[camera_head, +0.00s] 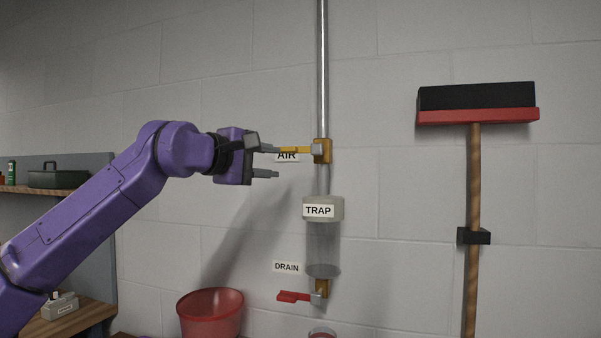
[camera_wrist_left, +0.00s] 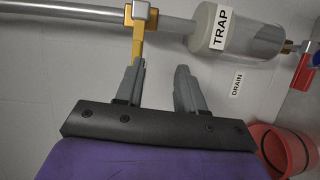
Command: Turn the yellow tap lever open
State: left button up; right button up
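The gap between the fingers is empty. The lower finger is below the lever. My right gripper is out of view.
Below the valve are the TRAP vessel (camera_head: 323,209) and a red drain lever (camera_head: 293,296). A red bucket (camera_head: 211,312) is at lower left. A broom (camera_head: 474,190) hangs at right. A shelf (camera_head: 20,189) is far left. The wall between pipe and broom is clear.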

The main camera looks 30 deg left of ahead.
aim_at(284, 149)
pick_arm(q)
jog(key=shift+t, duration=0.4)
jog(key=w+r+p, duration=0.1)
jog(key=w, duration=0.2)
jog(key=w+r+p, duration=0.1)
jog(key=w, duration=0.1)
jog(key=w+p, duration=0.2)
jog(key=w, duration=0.1)
jog(key=shift+w+d+r, duration=0.15)
jog(key=shift+w+r, duration=0.15)
jog(key=shift+r, duration=0.1)
